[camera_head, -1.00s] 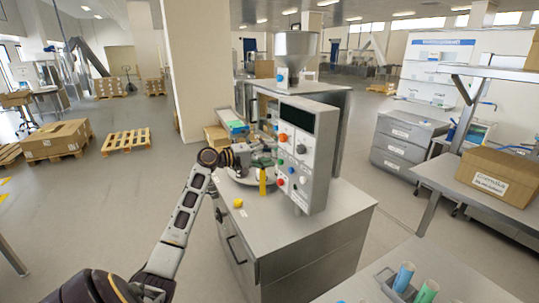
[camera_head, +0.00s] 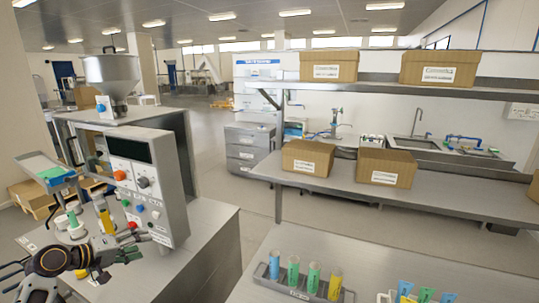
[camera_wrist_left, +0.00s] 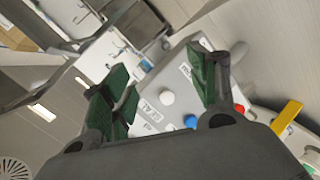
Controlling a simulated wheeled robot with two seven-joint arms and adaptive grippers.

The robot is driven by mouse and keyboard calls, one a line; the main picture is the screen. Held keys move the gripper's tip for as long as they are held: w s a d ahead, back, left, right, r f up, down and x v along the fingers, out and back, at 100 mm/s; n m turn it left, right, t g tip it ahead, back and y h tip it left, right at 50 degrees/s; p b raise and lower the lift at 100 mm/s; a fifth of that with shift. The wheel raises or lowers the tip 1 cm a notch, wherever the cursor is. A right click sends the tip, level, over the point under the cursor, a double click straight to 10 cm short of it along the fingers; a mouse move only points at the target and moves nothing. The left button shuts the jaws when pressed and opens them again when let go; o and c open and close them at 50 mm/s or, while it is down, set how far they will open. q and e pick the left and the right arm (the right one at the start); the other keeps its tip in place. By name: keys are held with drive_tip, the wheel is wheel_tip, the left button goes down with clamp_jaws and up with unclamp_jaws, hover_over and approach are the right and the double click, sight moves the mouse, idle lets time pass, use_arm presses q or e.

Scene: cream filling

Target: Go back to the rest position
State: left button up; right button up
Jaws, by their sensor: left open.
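My left gripper (camera_head: 122,254) is open with nothing between its fingers, at the lower left of the head view, in front of the filling machine's control panel (camera_head: 145,190). In the left wrist view its two green-padded fingers (camera_wrist_left: 165,88) are spread apart, with the panel's white and blue knobs beyond them. A yellow tube (camera_head: 104,216) stands upright at the machine, behind the gripper, and shows in the left wrist view (camera_wrist_left: 287,117) at the right. A small yellow piece (camera_head: 80,273) lies on the counter by the gripper, partly hidden. My right gripper is not in view.
A metal hopper (camera_head: 112,76) tops the machine. A rack (camera_head: 290,290) with blue, green and yellow tubes stands on the near table, beside other coloured pieces (camera_head: 425,296). Cardboard boxes (camera_head: 308,158) sit on the bench and shelf behind. Floor shows between counter and bench.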

use_arm(q)
drive_tip(key=s+d+f+m+g+y, duration=0.4)
drive_tip(key=s+d+f+m+g, duration=0.25)
drive_tip(key=s+d+f, duration=1.1)
drive_tip(key=s+d+m+g+y, duration=0.1)
drive_tip(key=s+d+m+y, duration=0.15)
drive_tip(key=s, duration=0.85)
wheel_tip(320, 180, down, 36)
drive_tip(key=s+r+g+b, duration=0.1)
drive_tip(key=s+g+b, duration=0.1)
drive_tip(key=s, duration=0.1)
drive_tip(key=s+a+f+b, duration=0.1)
drive_tip(key=s+a+f, duration=0.1)
drive_tip(key=s+f, duration=0.9)
drive_tip(key=s+a+f+m, duration=0.1)
drive_tip(key=s+a+f, duration=0.1)
drive_tip(key=s+f, duration=0.9)
drive_tip(key=shift+s+a+f+g+b, duration=0.2)
drive_tip(key=shift+f+g+b, duration=0.05)
drive_tip(key=shift+g+b, duration=0.15)
